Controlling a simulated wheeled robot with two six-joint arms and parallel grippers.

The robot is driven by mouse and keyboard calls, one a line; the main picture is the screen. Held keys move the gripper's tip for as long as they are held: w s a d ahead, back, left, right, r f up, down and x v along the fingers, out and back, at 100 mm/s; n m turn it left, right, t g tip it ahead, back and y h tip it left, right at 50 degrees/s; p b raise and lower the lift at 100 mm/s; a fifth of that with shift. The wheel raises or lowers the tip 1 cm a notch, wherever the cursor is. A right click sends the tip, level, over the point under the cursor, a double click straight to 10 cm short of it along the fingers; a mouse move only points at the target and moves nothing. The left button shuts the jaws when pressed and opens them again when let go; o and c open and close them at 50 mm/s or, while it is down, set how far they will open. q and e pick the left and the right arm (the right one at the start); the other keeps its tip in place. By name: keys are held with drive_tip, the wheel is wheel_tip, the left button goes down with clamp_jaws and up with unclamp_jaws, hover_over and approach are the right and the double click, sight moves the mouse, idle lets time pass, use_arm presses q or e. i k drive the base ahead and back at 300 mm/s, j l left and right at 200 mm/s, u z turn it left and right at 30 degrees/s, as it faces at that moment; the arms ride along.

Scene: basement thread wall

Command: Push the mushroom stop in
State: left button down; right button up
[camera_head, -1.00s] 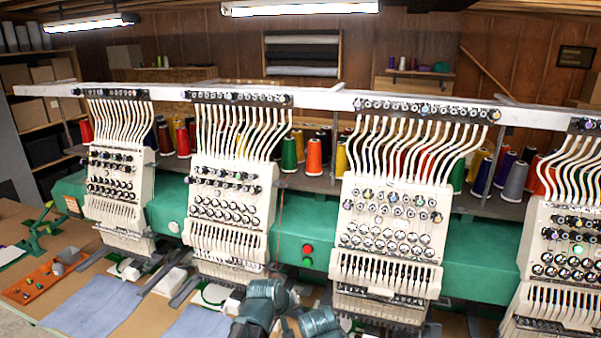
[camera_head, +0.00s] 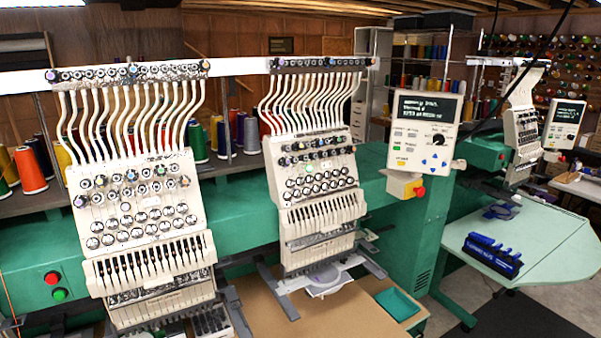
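A red mushroom stop (camera_head: 419,191) sits on a small yellow box (camera_head: 401,186) below the control panel (camera_head: 424,131) at the right end of the near green embroidery machine. It is small here, and I cannot tell whether it is pushed in. Neither of my grippers shows in this view.
A round red button (camera_head: 52,278) and a green button (camera_head: 59,295) sit on the green beam at lower left. Sewing heads (camera_head: 318,185) stand along the machine. A pale green table (camera_head: 530,232) with a blue rack (camera_head: 492,255) is at right. A second control panel (camera_head: 564,124) stands farther back.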

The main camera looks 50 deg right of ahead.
sight(419, 192)
drive_tip(key=z, duration=2.25)
